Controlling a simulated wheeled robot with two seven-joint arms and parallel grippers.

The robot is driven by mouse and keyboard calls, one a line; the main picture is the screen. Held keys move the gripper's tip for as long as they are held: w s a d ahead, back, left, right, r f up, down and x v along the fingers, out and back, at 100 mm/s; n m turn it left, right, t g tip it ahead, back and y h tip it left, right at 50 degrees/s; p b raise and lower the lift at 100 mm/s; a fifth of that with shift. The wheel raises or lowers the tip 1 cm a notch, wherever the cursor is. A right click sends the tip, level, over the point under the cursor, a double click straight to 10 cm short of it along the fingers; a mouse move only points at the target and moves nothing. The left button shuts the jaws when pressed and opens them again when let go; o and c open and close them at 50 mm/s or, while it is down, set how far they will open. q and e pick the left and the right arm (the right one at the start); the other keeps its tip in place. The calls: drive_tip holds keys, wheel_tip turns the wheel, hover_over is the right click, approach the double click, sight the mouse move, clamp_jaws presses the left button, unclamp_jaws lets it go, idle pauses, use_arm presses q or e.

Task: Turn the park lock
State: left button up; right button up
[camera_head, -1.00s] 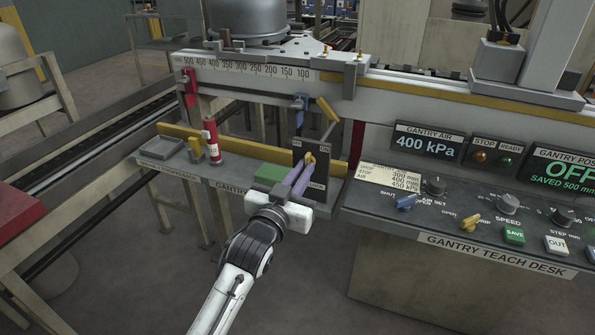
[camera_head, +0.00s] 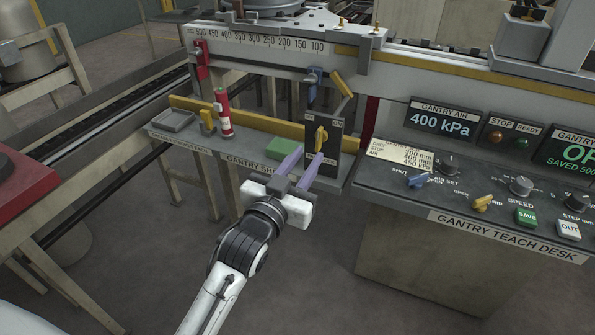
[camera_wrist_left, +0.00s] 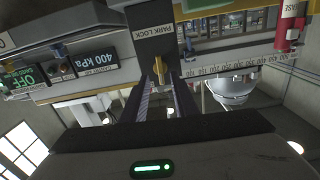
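The park lock is a dark upright panel (camera_head: 336,152) with a yellow knob (camera_head: 321,138) on its face. The knob's handle stands about upright in the head view. In the left wrist view, which is upside down, the knob (camera_wrist_left: 158,66) is in front of my fingers, beside the PARK LOCK label (camera_wrist_left: 153,29). My left gripper (camera_head: 307,158) has two purple fingers spread apart with nothing between them. Its tips are just short of the knob, on the near side, and appear clear of it. My right gripper is not in view.
A green block (camera_head: 288,147), a red cylinder (camera_head: 223,113) and a small grey tray (camera_head: 172,121) are on the shelf left of the panel. The teach desk (camera_head: 470,205) with knobs and displays stands close on the right. A blue-handled part (camera_head: 314,76) is above the panel.

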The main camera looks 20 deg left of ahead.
use_arm(q)
drive_tip(key=s, duration=0.5)
idle(0.3)
